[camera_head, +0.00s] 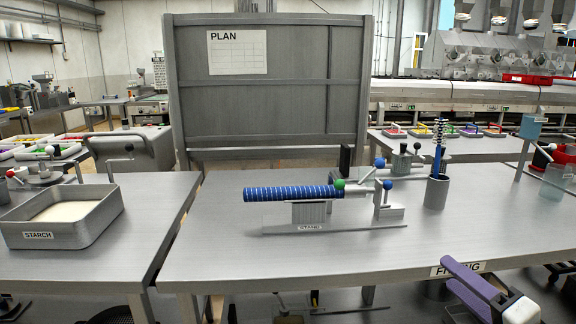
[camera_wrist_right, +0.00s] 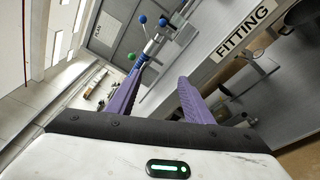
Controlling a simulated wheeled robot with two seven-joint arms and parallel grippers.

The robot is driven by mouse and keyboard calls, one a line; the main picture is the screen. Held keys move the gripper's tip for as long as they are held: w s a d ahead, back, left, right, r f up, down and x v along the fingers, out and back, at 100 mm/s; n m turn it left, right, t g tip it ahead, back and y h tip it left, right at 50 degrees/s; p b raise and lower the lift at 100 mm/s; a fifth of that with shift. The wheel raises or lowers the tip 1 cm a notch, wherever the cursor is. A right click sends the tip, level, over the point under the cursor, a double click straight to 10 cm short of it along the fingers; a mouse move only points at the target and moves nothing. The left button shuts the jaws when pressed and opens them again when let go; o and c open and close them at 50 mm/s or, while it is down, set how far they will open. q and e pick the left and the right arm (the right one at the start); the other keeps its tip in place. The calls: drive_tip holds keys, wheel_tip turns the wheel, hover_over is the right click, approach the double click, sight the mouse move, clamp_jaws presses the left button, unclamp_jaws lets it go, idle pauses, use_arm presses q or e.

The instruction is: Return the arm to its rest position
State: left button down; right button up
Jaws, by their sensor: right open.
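My right gripper (camera_head: 449,273) shows at the lower right of the head view, with two purple fingers. It is at the front edge of the right table (camera_head: 350,262), beside the FITTING label (camera_head: 457,269). In the right wrist view the fingers of my right gripper (camera_wrist_right: 162,74) stand apart with nothing held between them. The FITTING label (camera_wrist_right: 246,33) shows there too, beyond the fingers to the right. My left gripper is in neither view.
A stand (camera_head: 330,228) carries a blue banded roll (camera_head: 290,193) on the right table. A grey cup (camera_head: 437,192) with a brush stands right of it. A starch tray (camera_head: 62,222) sits on the left table. The right table's front strip is clear.

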drive_tip(key=s+a+f+m+g+h, duration=0.1)
drive_tip(key=s+a+f+m+g, duration=0.15)
drive_tip(key=f+m, duration=0.45)
drive_tip(key=s+a+f+m+g+h, duration=0.1)
drive_tip(key=s+a+f+m, duration=0.2)
drive_tip(key=f, duration=0.9)
drive_tip(key=s+a+f+m+g, duration=0.2)
drive_tip(key=s+a+f+m, duration=0.3)
drive_tip(key=s+f+m, duration=0.2)
drive_tip(key=s+a+f+m+g, duration=0.3)
drive_tip(key=s+f+m, duration=0.4)
drive_tip(key=s, duration=0.5)
wheel_tip(320, 180, down, 3)
drive_tip(key=shift+s+a+r, duration=0.15)
drive_tip(key=shift+a, duration=0.7)
